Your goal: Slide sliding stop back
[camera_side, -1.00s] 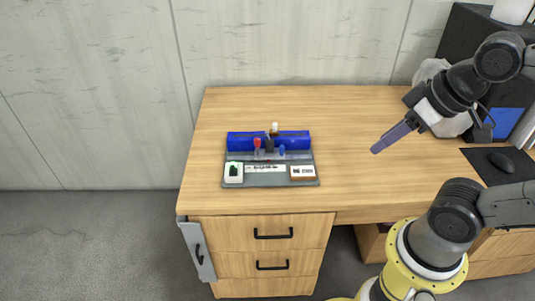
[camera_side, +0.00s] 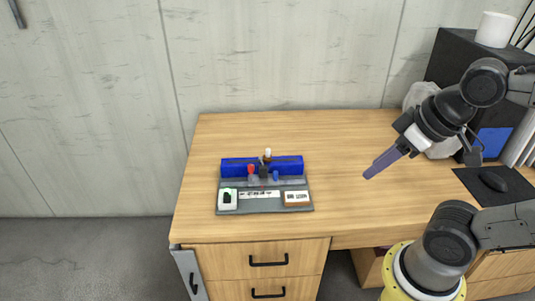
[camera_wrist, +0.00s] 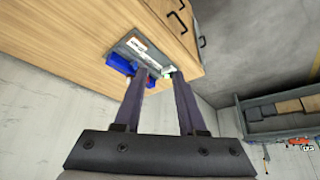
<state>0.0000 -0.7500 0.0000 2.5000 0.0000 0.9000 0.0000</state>
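The jack device stands on a grey base plate (camera_side: 262,208) on the desk. A long blue block (camera_side: 235,166) runs along its back. In front of the block are a small red-topped piece (camera_side: 251,168), a dark piece (camera_side: 263,171) and a small blue piece (camera_side: 276,176). A white-topped piece (camera_side: 267,153) rises behind. I cannot tell which one is the sliding stop. My gripper (camera_side: 368,175) is to the right of the device, above the desk and touching nothing. In the wrist view my gripper (camera_wrist: 161,71) has its fingers apart and empty, and they partly hide the device.
A white box (camera_side: 228,199) and a brown-and-white label block (camera_side: 297,198) sit on the plate's front corners. The wooden desk top (camera_side: 345,140) is clear between device and gripper. A black mouse (camera_side: 493,180) and a dark box (camera_side: 452,70) are at the right.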

